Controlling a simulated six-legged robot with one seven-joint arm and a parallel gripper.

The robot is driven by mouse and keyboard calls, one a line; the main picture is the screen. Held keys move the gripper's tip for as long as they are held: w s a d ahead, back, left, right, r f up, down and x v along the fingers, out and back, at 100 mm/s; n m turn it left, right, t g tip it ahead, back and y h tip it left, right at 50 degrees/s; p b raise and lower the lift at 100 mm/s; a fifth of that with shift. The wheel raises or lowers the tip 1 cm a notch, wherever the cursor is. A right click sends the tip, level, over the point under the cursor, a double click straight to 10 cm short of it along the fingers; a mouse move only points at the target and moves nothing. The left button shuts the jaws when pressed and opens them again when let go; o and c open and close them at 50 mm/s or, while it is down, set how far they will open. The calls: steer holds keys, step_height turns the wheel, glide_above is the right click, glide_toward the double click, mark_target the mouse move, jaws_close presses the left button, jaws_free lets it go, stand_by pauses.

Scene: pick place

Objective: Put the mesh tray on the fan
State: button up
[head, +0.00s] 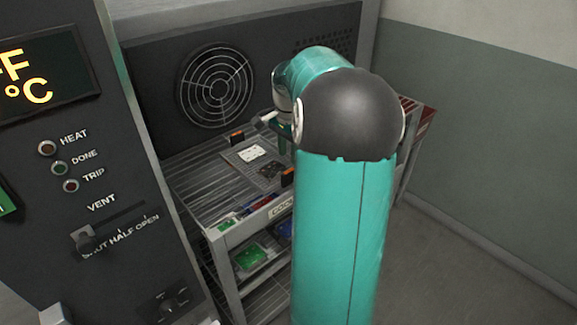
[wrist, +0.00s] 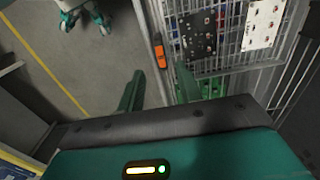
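The mesh tray (head: 236,160) lies on the top shelf of a wire rack in the head view. It carries a white board and a black board and has an orange handle at each end. It also shows in the wrist view (wrist: 229,46), with one orange handle (wrist: 160,52) just beyond my fingertips. The fan (head: 217,87) is a round dark grille in the panel behind the rack. My gripper (wrist: 160,77) is open and empty, its two green fingers apart. In the head view my arm hides most of the gripper and the tray's right side.
The wire rack (head: 190,186) has small boards along its front edge and a green board (head: 249,257) on a lower shelf. A control panel (head: 85,190) with knobs and a vent slider stands close at left. Open floor (head: 450,260) lies at right.

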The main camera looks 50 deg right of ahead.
steer(key=s+a+r+n+t+h, duration=0.1)
steer(key=a+r+n, duration=0.4)
steer(key=a, duration=0.6)
steer(key=a+r+n+t+h, duration=0.1)
steer(key=a+r+n, duration=0.3)
steer(key=a, duration=0.7)
steer(key=s+a+f+n+t+y, duration=0.1)
steer(key=s+a+n, duration=0.4)
steer(key=a, duration=0.2)
steer(key=s+a+f+n+t+y, duration=0.1)
steer(key=s+a+n+t, duration=0.1)
steer(key=s+a+n, duration=0.3)
steer(key=s+a, duration=0.1)
steer(key=a, duration=0.2)
steer(key=shift+f+t, duration=0.3)
steer(key=shift+f, duration=0.1)
steer(key=shift+a, duration=0.15)
